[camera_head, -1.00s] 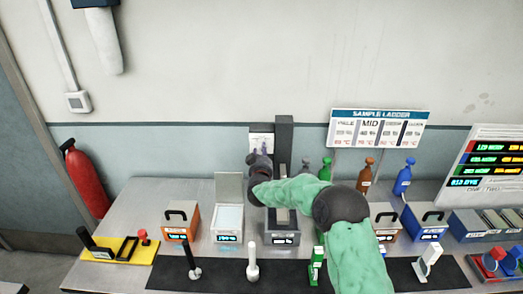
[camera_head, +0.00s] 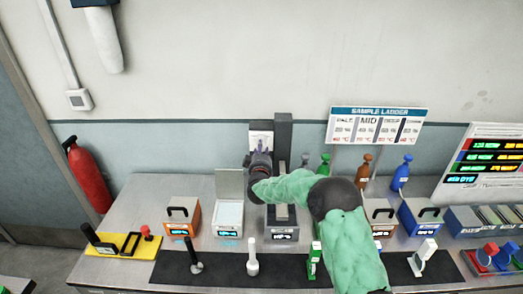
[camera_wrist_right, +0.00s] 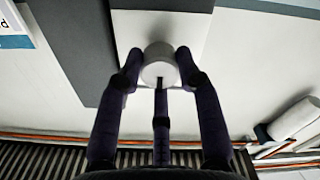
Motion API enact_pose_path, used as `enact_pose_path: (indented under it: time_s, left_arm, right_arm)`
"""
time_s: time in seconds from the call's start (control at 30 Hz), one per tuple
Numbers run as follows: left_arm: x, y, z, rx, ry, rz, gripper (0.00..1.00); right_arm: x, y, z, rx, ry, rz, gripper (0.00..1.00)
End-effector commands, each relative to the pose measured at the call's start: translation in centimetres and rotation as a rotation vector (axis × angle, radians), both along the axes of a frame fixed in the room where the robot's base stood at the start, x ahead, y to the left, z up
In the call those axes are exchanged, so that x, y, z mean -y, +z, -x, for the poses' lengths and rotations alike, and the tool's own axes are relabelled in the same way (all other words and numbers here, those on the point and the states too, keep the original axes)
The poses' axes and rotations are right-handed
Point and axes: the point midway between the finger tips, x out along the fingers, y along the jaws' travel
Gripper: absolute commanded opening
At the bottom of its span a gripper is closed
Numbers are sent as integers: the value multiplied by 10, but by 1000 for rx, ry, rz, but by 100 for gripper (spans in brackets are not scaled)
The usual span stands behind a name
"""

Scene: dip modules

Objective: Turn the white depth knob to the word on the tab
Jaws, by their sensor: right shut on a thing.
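The white depth knob (camera_wrist_right: 159,65) shows in the right wrist view as a round cap standing out from a pale plate (camera_wrist_right: 185,28). My right gripper (camera_wrist_right: 158,72) has dark fingers on both sides of the knob and one below it, shut on it. In the head view my right gripper (camera_head: 260,158) is at the white panel (camera_head: 261,139) beside the dark upright column (camera_head: 284,135). I cannot make out a word on a tab in either view. My left gripper is not in view.
An open-lidded white box (camera_head: 229,215) and an orange box (camera_head: 182,218) stand left of my arm on the bench. Coloured bottles (camera_head: 401,174) and a blue box (camera_head: 423,219) stand to the right. A dark mat (camera_head: 215,270) with upright tools runs along the front.

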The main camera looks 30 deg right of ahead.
Motion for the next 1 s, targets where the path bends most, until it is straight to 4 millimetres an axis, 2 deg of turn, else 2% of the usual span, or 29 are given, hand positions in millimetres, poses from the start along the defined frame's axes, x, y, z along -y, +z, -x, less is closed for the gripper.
enact_pose_path:
  time_s: [0.03,0.2,0.23,0.3,0.73,0.87,1.0]
  left_arm:
    - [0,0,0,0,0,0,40]
    - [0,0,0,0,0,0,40]
    - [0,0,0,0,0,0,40]
    - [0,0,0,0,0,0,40]
    - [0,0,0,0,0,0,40]
    - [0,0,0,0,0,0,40]
    - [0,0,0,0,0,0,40]
  right_arm:
    - [0,15,-3,24,1,13,3]
    - [0,15,-3,24,2,11,3]
    - [0,15,-3,24,2,11,38]
    - [0,15,-3,24,1,11,58]
    - [-2,6,2,10,0,2,60]
    - [-10,5,14,7,2,2,60]
    - [-24,5,36,9,2,2,60]
